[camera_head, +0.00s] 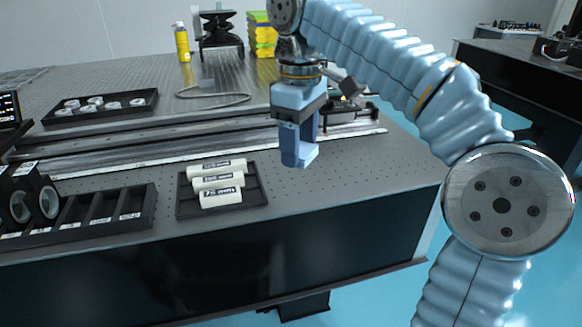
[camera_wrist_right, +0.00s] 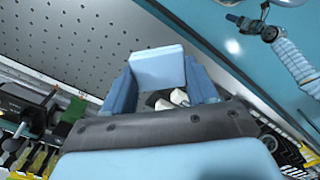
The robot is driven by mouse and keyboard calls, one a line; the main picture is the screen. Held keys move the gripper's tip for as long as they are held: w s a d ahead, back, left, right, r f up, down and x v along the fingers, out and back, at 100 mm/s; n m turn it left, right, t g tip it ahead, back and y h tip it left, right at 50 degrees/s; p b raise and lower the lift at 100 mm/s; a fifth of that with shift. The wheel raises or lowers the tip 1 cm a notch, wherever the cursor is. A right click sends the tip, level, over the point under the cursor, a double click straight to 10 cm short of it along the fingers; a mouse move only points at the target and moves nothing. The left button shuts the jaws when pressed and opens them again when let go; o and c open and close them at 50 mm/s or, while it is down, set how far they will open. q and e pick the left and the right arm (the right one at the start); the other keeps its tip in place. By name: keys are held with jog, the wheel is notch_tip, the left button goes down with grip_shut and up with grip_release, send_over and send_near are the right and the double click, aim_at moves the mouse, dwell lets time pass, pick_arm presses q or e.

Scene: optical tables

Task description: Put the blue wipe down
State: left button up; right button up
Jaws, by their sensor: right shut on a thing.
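My right gripper (camera_head: 298,160) hangs down over the front right part of the perforated optical table, with its fingers pointing down. In the right wrist view, a light blue flat-faced piece (camera_wrist_right: 157,68), which looks like the folded blue wipe, sits between the two darker blue fingers of that gripper (camera_wrist_right: 161,76). The gripper is shut on it. In the head view the wipe is hard to tell from the blue fingers. It appears held above the tabletop, though the exact gap is unclear. My left gripper is not in view.
A black tray (camera_head: 222,214) with white labelled rolls (camera_head: 218,181) lies left of the gripper. A slotted black rack (camera_head: 120,228) stands at the front left. A rail (camera_head: 120,160) runs across the table behind them. Bare tabletop (camera_head: 350,175) lies right of the gripper, near the table edge.

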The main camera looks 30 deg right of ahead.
send_over(292, 182)
jog(key=s, duration=0.1)
jog(key=f, duration=0.5)
jog(key=shift+s+a+b, duration=0.15)
jog(key=shift+a+b, duration=0.05)
jog(key=shift+b, duration=0.1)
jog(key=f, duration=0.2)
jog(key=w+f, duration=0.1)
jog(key=f, duration=0.1)
jog(key=shift+d+b, duration=0.2)
jog(key=shift+b, duration=0.2)
jog(key=shift+f, duration=0.25)
jog(key=shift+f, duration=0.15)
jog(key=o, duration=1)
jog(key=shift+w, duration=0.1)
